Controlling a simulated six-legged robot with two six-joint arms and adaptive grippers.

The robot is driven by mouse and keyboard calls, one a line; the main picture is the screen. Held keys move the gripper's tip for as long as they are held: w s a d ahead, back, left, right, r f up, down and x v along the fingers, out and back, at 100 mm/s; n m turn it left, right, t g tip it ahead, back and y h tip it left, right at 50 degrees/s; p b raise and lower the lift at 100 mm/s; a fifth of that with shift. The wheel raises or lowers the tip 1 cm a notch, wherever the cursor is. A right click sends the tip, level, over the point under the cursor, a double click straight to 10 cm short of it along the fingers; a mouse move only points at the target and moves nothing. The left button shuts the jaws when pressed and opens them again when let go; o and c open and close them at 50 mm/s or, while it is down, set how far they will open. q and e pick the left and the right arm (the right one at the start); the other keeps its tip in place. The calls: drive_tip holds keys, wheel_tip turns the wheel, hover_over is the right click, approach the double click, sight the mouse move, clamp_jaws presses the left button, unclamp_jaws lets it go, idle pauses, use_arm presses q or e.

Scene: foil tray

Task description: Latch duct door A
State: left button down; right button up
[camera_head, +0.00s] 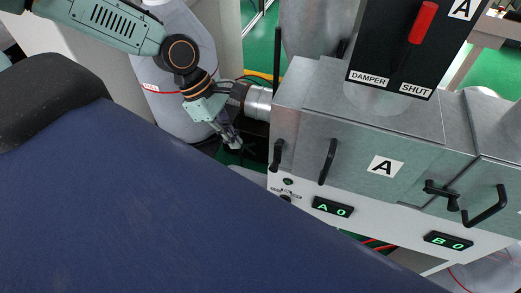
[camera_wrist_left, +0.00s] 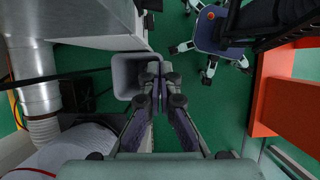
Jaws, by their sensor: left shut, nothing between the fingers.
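Duct door A (camera_head: 360,183) is a grey metal panel with a white "A" label in the head view. It looks flush with its housing. A black upright handle (camera_head: 327,161) is on its left part. A black latch lever (camera_head: 277,155) stands roughly upright on the housing just left of the door. My left gripper (camera_head: 236,143) is shut and empty, left of the latch and apart from it, pointing down. In the left wrist view its fingers (camera_wrist_left: 160,85) are together above the floor, with nothing between them. The door does not clearly show there. My right gripper is not in view.
A black panel (camera_head: 385,50) marked "DAMPER SHUT" with a red lever (camera_head: 422,24) stands above the door. Displays (camera_head: 333,207) read "A 0" and "B 0". Door B's latch (camera_head: 441,193) and handle (camera_head: 485,208) are at right. A grey bin (camera_wrist_left: 127,78) is beside my fingers.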

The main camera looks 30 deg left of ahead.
sight(277, 156)
use_arm(q)
drive_tip(key=w+d+f+b, duration=0.1)
drive_tip(key=d+f+b, duration=0.4)
drive_tip(key=d, duration=0.1)
drive_tip(key=shift+w+d+f, duration=0.25)
drive_tip(key=shift+w+d, duration=0.05)
drive_tip(key=shift+d, duration=0.1)
idle(0.9)
drive_tip(key=shift+a, duration=0.15)
drive_tip(key=shift+d+f+h+b, duration=0.1)
drive_tip(key=shift+d+h+b, duration=0.15)
drive_tip(key=shift+b, duration=0.25)
